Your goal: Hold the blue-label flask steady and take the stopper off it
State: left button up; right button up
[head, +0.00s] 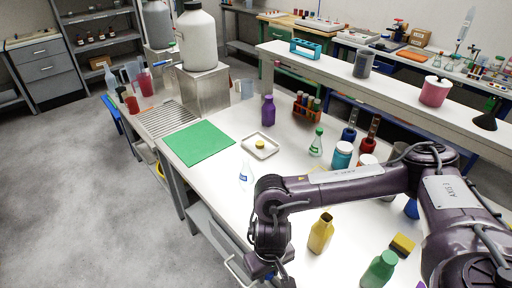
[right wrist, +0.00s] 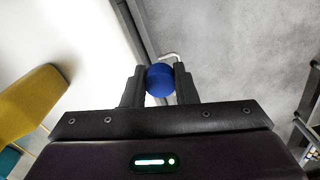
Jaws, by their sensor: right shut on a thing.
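The blue-label flask (head: 246,178), small and clear to whitish, stands upright on the white table near its left front edge. No stopper shows on its neck. My right gripper (head: 277,279) is at the bottom of the head view, beyond the table's front edge and apart from the flask. In the right wrist view its jaws (right wrist: 160,86) are shut on a round blue stopper (right wrist: 160,77), with grey floor behind. My left gripper is not in view.
A yellow bottle (head: 321,233) and a green bottle (head: 380,269) stand near my right arm. A white tray (head: 249,149) and a green mat (head: 199,143) lie behind the flask. A green-stoppered flask (head: 316,143) stands further right. Table around the blue-label flask is clear.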

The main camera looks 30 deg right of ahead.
aim_at(246, 177)
jog(key=i, duration=1.95)
jog(key=i+z, duration=0.15)
jog(key=z, duration=0.25)
jog(key=i+j+z, duration=0.15)
jog(key=z, duration=0.2)
jog(key=i+j+z, duration=0.1)
jog(key=z, duration=0.3)
jog(key=i+j+z, duration=0.1)
jog(key=z, duration=0.25)
jog(key=j+z, duration=0.1)
jog(key=z, duration=0.55)
